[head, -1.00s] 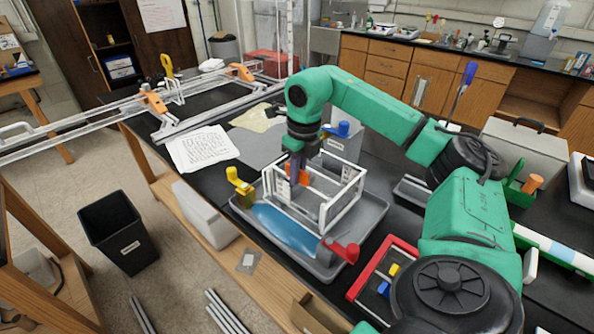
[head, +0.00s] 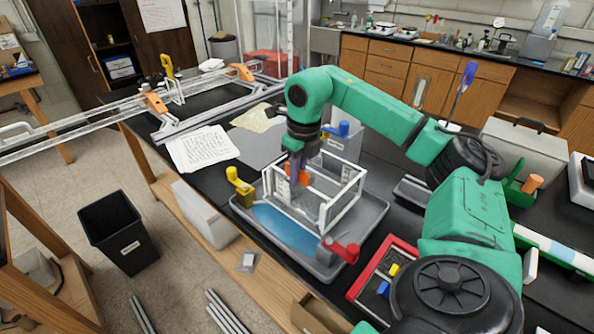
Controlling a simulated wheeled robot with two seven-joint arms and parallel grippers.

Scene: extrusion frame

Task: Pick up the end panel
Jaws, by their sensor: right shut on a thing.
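My right gripper (head: 297,180) reaches down into the white extrusion frame (head: 343,203), at its far left part. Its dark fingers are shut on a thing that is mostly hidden. A small pale plate (head: 282,190) shows right beside the fingers and seems to be the end panel; its edges are hard to tell from the white bars. An orange part (head: 304,172) shows at the fingers. The frame stands in a grey tray (head: 373,217) with a blue area (head: 287,232) on its floor. My left gripper is out of view.
A red-rimmed bin (head: 357,291) of small parts lies to the right. A paper sheet (head: 203,148) lies left of the tray. A black bin (head: 113,232) stands on the floor.

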